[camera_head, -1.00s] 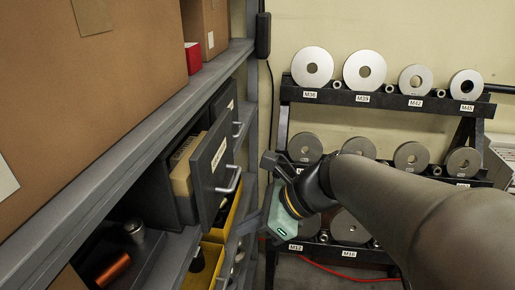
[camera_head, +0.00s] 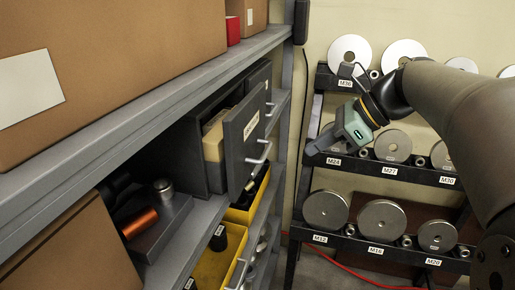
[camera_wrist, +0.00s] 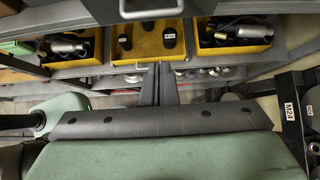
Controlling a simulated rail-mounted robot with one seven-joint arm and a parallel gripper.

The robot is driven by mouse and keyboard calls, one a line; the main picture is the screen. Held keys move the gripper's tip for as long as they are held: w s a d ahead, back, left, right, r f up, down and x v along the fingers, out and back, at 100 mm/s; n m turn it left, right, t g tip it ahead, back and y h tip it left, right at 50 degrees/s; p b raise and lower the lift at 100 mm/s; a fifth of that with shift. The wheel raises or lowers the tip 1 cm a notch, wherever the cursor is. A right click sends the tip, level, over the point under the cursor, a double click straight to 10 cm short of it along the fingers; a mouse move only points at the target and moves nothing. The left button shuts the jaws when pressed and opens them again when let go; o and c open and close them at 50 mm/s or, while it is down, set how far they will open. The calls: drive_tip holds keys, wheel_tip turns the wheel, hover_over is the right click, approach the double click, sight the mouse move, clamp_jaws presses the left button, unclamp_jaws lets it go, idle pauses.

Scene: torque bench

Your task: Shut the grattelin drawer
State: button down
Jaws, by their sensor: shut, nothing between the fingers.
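A dark grey drawer (camera_head: 238,150) stands pulled out of the shelf in the head view, with a beige block visible inside. Its front has a white label, too small to read, and a metal handle (camera_head: 258,155). I cannot tell from the label whether it is the grattelin drawer. My gripper (camera_head: 312,153) is to the right of the drawer front, apart from it, before the rack of discs. In the wrist view its dark fingers (camera_wrist: 158,86) are together and hold nothing. A metal handle (camera_wrist: 151,12) shows at that view's top edge.
Another drawer front (camera_head: 262,92) sits behind the open one. Yellow bins (camera_head: 212,268) with dark parts are below; they also show in the wrist view (camera_wrist: 148,42). A rack (camera_head: 400,174) of metal discs stands at the right. Cardboard boxes (camera_head: 120,40) fill the upper shelf.

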drive_tip(key=a+r+p+x, duration=0.2)
drive_tip(key=x, duration=1)
drive_tip(key=shift+w, duration=0.3)
